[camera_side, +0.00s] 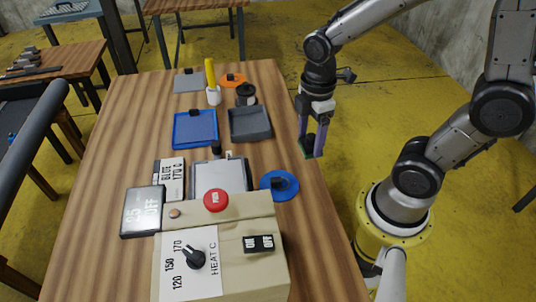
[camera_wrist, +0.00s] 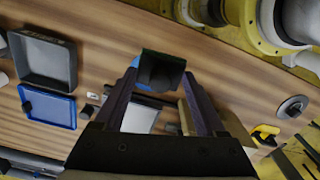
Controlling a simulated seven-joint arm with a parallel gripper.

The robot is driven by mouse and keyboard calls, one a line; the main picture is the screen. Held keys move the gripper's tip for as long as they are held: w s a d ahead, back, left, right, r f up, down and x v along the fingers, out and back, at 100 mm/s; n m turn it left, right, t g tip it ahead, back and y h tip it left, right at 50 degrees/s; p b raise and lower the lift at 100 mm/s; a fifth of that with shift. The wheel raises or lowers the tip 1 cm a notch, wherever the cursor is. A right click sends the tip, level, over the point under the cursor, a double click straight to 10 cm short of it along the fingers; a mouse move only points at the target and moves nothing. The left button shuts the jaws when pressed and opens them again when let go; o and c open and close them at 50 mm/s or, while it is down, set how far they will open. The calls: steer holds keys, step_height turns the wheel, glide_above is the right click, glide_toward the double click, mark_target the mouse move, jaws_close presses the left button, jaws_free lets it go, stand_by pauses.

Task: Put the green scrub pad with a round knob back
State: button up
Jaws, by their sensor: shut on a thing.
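The green scrub pad (camera_side: 306,149) hangs at the tips of my gripper (camera_side: 313,143), beyond the right edge of the wooden table and above the yellow floor in the side view. My gripper is shut on it. In the wrist view a dark knob or block (camera_wrist: 160,72) sits between the fingers, with the pad's green edge (camera_wrist: 163,55) showing above it. Most of the pad's face is hidden. A shallow grey tray (camera_side: 250,134) and a blue tray (camera_side: 195,129) with a black knob lie left of my gripper; the grey tray looks empty.
A blue disc with a black knob (camera_side: 279,186) lies beside a metal plate (camera_side: 207,176). The beige heater box (camera_side: 222,250) with a red button (camera_side: 216,200) fills the near end. A yellow stick in a white cup (camera_side: 213,96), a dark cylinder (camera_side: 245,95) and an orange disc (camera_side: 232,79) stand farther back.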

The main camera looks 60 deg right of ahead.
steer(key=shift+s+d+r+m, duration=0.15)
steer(key=shift+d+r+m, duration=0.15)
steer(key=shift+d, duration=0.4)
steer(key=w+f, duration=0.3)
steer(key=w, duration=0.1)
steer(key=w+d+f, duration=0.1)
steer(key=w+f, duration=0.2)
steer(key=w, duration=0.2)
steer(key=w+f, duration=0.3)
steer(key=w, duration=0.1)
steer(key=shift+w+d+f, duration=0.15)
steer(key=shift+w+f, duration=0.15)
steer(key=shift+w, duration=0.1)
steer(key=shift+w+f, duration=0.15)
steer(key=shift+f, duration=1.45)
steer(key=shift+f, duration=0.1)
steer(key=o, duration=1.3)
steer(key=shift+c, duration=0.2)
